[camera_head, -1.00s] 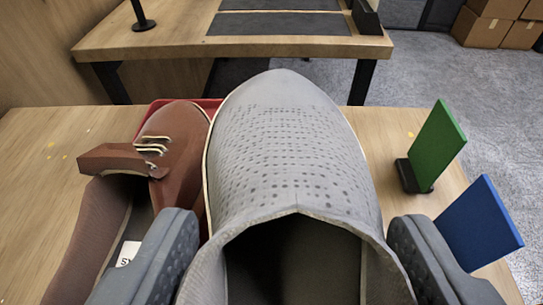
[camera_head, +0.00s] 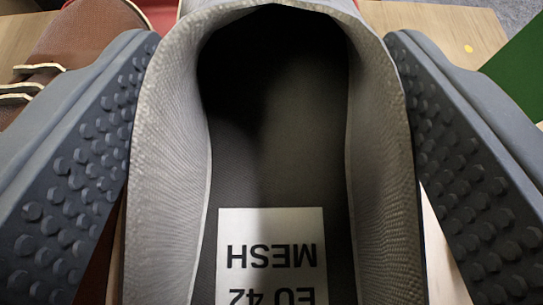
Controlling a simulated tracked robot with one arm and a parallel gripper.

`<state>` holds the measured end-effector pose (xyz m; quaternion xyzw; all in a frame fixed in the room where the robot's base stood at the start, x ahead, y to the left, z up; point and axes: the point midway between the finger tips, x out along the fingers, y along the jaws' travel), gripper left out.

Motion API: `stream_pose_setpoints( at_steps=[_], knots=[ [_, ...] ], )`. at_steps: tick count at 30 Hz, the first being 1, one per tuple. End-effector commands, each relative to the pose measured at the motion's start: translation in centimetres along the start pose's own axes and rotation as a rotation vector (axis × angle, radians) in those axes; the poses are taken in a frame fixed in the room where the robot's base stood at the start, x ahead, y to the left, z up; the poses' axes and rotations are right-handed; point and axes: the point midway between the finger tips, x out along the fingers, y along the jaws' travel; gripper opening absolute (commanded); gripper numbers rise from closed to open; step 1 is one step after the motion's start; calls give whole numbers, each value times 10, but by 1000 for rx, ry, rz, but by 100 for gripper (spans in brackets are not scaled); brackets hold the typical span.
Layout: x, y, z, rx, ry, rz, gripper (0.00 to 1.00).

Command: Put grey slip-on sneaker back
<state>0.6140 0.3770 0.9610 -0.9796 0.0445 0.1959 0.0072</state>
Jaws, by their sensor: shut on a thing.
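The grey slip-on sneaker (camera_head: 170,150) fills the middle of the view, its opening facing me. A white label (camera_head: 270,255) on its insole reads "MESH" and "EU 42", upside down. My gripper (camera_head: 272,120) is shut on the sneaker, with one studded dark pad along each side of it. The toe is out of frame at the top, and the underside is hidden.
A brown laced shoe (camera_head: 85,32) is close on the left, partly behind my left finger. A bit of red tray (camera_head: 157,14) shows at the top. A green panel (camera_head: 518,70) stands at the right. Bare wooden table (camera_head: 430,22) shows at the upper right.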

Motion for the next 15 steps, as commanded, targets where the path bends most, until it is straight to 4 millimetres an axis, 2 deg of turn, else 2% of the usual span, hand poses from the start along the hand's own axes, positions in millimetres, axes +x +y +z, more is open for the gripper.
stream_pose_setpoints(
  at_steps=[9, 15],
  knots=[
    [13, -2, 33, -3, 0, -4, 13],
    [13, -2, 34, -1, 0, -5, 13]
  ],
)
